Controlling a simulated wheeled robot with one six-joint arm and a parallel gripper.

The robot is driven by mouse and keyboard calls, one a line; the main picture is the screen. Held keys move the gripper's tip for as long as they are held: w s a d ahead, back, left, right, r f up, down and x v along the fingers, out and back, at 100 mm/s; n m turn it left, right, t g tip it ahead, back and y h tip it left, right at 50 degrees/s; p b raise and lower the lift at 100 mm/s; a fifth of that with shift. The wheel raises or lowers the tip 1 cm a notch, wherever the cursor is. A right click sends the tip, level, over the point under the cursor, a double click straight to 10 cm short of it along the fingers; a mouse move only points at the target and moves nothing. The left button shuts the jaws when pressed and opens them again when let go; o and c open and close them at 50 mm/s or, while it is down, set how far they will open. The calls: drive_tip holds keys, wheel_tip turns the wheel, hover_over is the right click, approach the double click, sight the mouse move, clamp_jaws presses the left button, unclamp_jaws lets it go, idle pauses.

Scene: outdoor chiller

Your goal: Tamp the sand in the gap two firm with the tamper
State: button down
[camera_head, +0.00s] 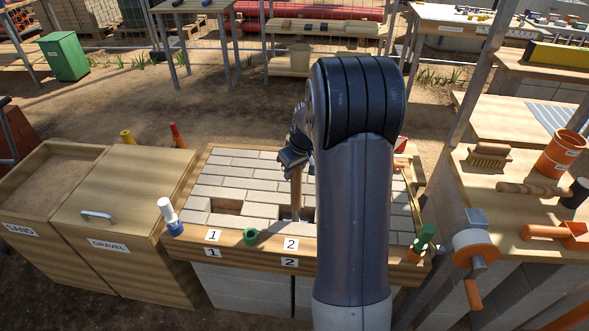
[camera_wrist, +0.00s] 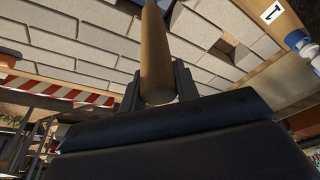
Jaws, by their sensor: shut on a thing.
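My gripper (camera_head: 295,163) is shut on the wooden handle of the tamper (camera_head: 296,188), which hangs upright over the paved bench. The handle also shows between the fingers in the wrist view (camera_wrist: 157,50). The tamper's lower end is at gap two (camera_head: 305,213), behind the label 2 (camera_head: 291,243). I cannot tell whether it touches the sand there. My arm hides the right side of gap two. Gap one (camera_head: 228,207) is open to the left, and it shows in the wrist view too (camera_wrist: 225,46).
A white-and-blue bottle (camera_head: 169,216), a green ring (camera_head: 251,236) and a green-capped thing (camera_head: 423,240) sit along the bench's front edge. Sand (camera_head: 48,183) and gravel (camera_head: 128,215) bins stand left. A brush (camera_head: 489,154) and orange pot (camera_head: 561,153) are on the right bench.

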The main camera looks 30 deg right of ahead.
wheel_tip(320, 180, up, 11)
drive_tip(key=p, duration=0.7)
drive_tip(key=shift+w+d+f, duration=0.1)
drive_tip(key=d+p, duration=0.1)
drive_tip(key=d, duration=1.2)
drive_tip(key=shift+a, duration=0.1)
idle(0.3)
